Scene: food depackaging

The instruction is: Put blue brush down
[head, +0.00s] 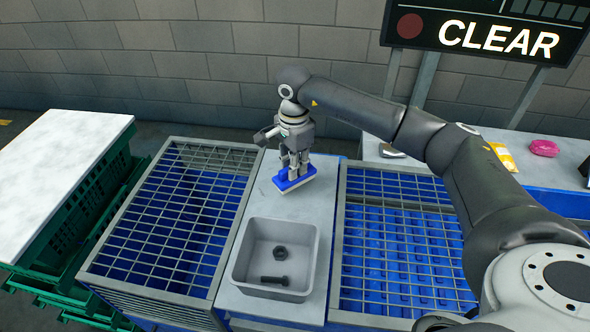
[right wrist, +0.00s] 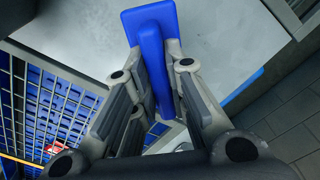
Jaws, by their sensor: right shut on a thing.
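The blue brush (head: 293,181) is on the grey surface between two wire-mesh bins, behind the grey tray; it looks in contact with the surface or just above it, I cannot tell which. My right gripper (head: 295,168) points down over the brush and is shut on it. In the right wrist view the blue brush (right wrist: 152,50) runs between the two fingers, its wide end towards the top. The lower side of the brush shows a pale edge in the head view. My left gripper is not in view.
The grey tray (head: 238,270) holds a dark nut (head: 280,253) and a bolt (head: 275,281). Mesh-topped bins flank the surface on the left (head: 255,150) and right (head: 343,215). A pink item (head: 544,147) and a yellow packet (head: 503,158) lie far right under a CLEAR sign (head: 497,38).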

